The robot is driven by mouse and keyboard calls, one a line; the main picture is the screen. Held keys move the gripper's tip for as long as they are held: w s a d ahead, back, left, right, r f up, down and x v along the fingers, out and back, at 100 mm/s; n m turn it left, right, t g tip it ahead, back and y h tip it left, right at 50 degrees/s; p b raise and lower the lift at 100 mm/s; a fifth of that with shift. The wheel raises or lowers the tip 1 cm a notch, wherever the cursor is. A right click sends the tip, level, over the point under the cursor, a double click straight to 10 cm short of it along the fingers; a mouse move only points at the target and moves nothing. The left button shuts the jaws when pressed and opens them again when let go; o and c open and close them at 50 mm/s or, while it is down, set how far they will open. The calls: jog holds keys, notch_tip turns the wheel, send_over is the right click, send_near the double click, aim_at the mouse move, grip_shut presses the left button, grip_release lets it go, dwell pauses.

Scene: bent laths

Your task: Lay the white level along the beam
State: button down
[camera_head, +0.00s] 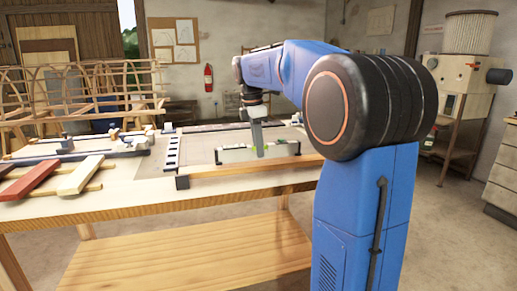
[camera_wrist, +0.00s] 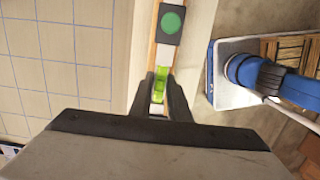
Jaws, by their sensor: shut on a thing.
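The white level (camera_head: 236,154) is a long bar with a bright green vial. In the wrist view the level (camera_wrist: 165,53) has a dark end block with a green disc. My gripper (camera_head: 259,153) is shut on the level around its vial, with the gripper (camera_wrist: 159,100) pointing down. The pale wooden beam (camera_head: 235,173) lies on the bench with a dark block at its left end. Wood edges show beside the level in the wrist view, and the two run about parallel. I cannot tell whether the level touches the beam.
The workbench (camera_head: 120,207) carries a grid-marked board (camera_head: 192,147) behind the beam. A red lath (camera_head: 30,180) and a white lath (camera_head: 80,176) lie at the left on wooden strips. Curved lath frames (camera_head: 85,85) stand behind. A machine (camera_head: 462,75) stands at the back right.

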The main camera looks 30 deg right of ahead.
jog(key=shift+f, duration=0.5)
jog(key=c, duration=1.7)
grip_release()
jog(key=shift+f, duration=0.1)
jog(key=shift+o, duration=0.2)
notch_tip(320, 180, up, 13)
jog(key=a, duration=0.1)
jog(key=shift+w+a, duration=0.2)
jog(key=shift+s+f, duration=0.1)
jog(key=s+a+f+m+t, duration=0.1)
jog(key=s+a+f+m, duration=0.3)
jog(key=s+f, duration=0.6)
jog(key=s+a+f+m+t+y, duration=0.1)
jog(key=s+a+f+m, duration=0.4)
jog(key=s+f, duration=0.5)
jog(key=s+a+f+m+t, duration=0.3)
jog(key=s+a+f+m, duration=0.2)
jog(key=s+f, duration=0.5)
jog(key=shift+s+a+m, duration=0.2)
jog(key=shift+s+m, duration=0.05)
jog(key=shift+m, duration=0.15)
